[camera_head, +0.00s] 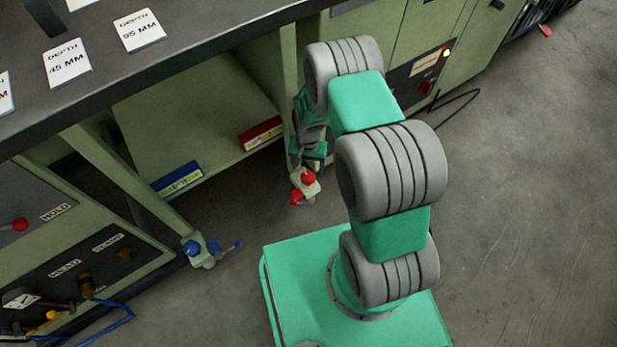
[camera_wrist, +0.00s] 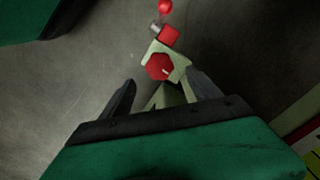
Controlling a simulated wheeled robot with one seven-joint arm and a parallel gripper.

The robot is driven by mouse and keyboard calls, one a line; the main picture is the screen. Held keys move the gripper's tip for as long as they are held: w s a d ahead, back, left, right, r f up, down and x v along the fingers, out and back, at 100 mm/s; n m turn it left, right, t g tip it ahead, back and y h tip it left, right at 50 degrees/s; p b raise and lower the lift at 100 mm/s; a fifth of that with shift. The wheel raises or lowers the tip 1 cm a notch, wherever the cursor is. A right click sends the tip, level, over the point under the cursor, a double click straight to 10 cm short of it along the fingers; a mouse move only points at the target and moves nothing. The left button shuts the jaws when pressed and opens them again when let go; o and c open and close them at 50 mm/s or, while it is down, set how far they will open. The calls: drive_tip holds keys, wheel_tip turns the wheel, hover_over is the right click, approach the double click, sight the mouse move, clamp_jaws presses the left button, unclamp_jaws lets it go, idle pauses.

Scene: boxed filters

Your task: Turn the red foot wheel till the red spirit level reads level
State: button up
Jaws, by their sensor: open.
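The red foot wheel (camera_head: 308,178) sits on a pale green foot at the bottom of the bench leg. In the wrist view the red foot wheel (camera_wrist: 158,67) is a faceted knob with a light mark, just beyond and between my fingertips. My gripper (camera_wrist: 161,77) is open, one finger on each side, and I see no contact.
A red lever (camera_head: 296,198) with a ball end (camera_wrist: 165,6) sticks out beside the wheel. A blue foot wheel (camera_head: 192,247) and blue spirit level (camera_head: 178,178) are to the left. A dark cable (camera_head: 455,98) lies right.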

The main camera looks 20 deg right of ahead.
sight(308, 176)
wheel_tip(308, 176, down, 7)
drive_tip(key=shift+r+b, duration=0.1)
drive_tip(key=shift+b, duration=1.15)
drive_tip(key=c, duration=1.4)
